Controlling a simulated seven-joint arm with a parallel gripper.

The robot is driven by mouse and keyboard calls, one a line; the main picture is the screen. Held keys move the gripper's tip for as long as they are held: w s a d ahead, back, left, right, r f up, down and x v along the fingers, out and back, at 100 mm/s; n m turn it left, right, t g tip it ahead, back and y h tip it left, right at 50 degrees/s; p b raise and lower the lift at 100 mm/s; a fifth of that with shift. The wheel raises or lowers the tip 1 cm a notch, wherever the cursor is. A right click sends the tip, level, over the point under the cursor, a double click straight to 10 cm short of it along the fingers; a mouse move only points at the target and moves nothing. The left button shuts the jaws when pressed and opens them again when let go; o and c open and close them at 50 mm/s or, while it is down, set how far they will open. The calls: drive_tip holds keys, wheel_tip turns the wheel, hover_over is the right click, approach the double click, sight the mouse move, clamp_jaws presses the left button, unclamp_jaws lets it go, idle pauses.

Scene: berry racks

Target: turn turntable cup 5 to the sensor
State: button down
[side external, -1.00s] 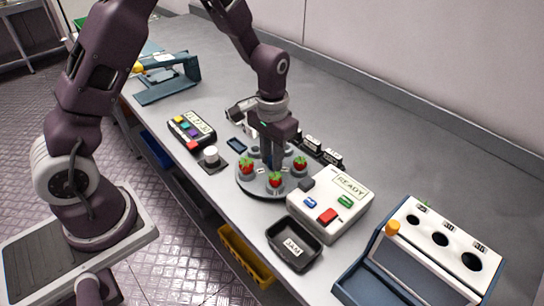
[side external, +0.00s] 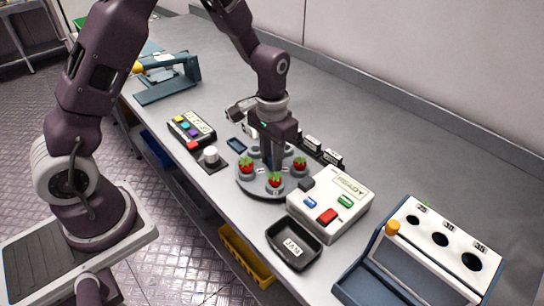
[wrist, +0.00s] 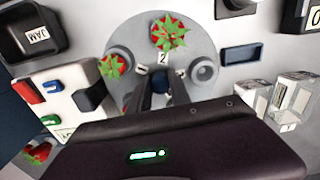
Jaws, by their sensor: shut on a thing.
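The round grey turntable (side external: 243,188) stands mid-bench, with a ring of cups and several red strawberries (side external: 275,180). In the wrist view, one strawberry (wrist: 170,32) sits near a label reading 2, another (wrist: 112,65) sits left, and an empty cup (wrist: 204,70) is on the right. My gripper (side external: 271,165) points down over the turntable's centre. I cannot read a label 5. A dark block (side external: 307,184) on the white READY box (side external: 335,222) faces the turntable; I cannot tell if it is the sensor.
The black JAM tray (side external: 273,232) stands in front of the READY box. A blue-and-white rack with holes (side external: 440,238) is at the right. A keypad (side external: 190,130) and a white knob (side external: 211,154) stand left of the turntable. Small labelled blocks (side external: 322,148) stand behind it.

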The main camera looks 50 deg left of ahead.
drive_tip(key=shift+m, duration=0.4)
drive_tip(key=shift+m, duration=3.1)
drive_tip(key=c, duration=1.2)
unclamp_jaws()
wheel_tip(320, 180, up, 7)
drive_tip(key=shift+r, duration=0.1)
